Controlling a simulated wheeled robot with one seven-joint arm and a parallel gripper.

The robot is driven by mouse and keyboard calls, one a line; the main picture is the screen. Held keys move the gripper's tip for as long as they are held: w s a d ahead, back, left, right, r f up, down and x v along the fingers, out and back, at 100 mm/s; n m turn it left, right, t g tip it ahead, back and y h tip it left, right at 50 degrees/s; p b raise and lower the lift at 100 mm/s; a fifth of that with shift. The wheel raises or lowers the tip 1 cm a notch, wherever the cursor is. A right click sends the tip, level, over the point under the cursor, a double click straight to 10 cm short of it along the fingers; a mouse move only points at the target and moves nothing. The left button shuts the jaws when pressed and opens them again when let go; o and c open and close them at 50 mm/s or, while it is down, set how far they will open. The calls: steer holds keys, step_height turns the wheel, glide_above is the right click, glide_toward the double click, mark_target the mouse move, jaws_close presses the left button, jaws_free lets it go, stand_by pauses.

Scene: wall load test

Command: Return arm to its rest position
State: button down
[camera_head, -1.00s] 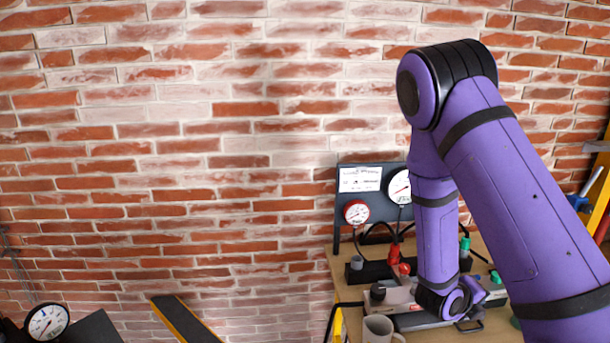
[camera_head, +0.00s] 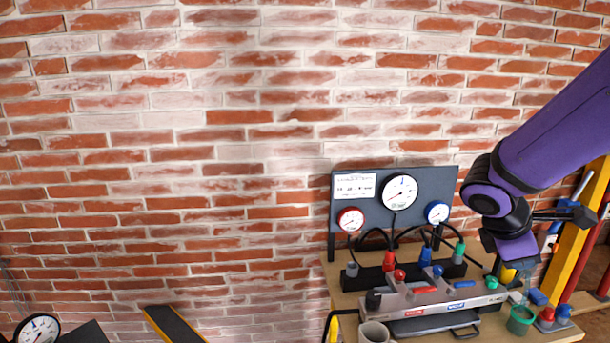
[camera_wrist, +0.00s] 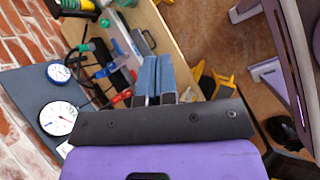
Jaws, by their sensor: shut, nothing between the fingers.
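My purple arm comes in from the right edge in the head view. My gripper (camera_wrist: 153,62) shows in the wrist view as two blue-grey fingers side by side, shut with nothing between them. In the head view my wrist hangs over the right part of the wooden bench (camera_head: 545,334), near the green cup (camera_head: 520,320). The fingertips are hard to make out there. The gripper looks apart from the things on the bench.
A gauge panel (camera_head: 417,207) stands at the back of the bench before the brick wall (camera_head: 160,190). A grey valve manifold (camera_head: 440,294) and a mug (camera_head: 374,332) are in front. A yellow post (camera_head: 580,235) stands close to my wrist on the right.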

steer(key=s+a+r+m+t+y, duration=0.4)
steer(key=s+a+r+m+y, duration=0.3)
steer(key=s+a+r+m, duration=0.3)
step_height(320, 180, up, 2)
steer(key=s+m, duration=0.1)
steer(key=m, duration=0.2)
steer(key=shift+a+t, duration=0.3)
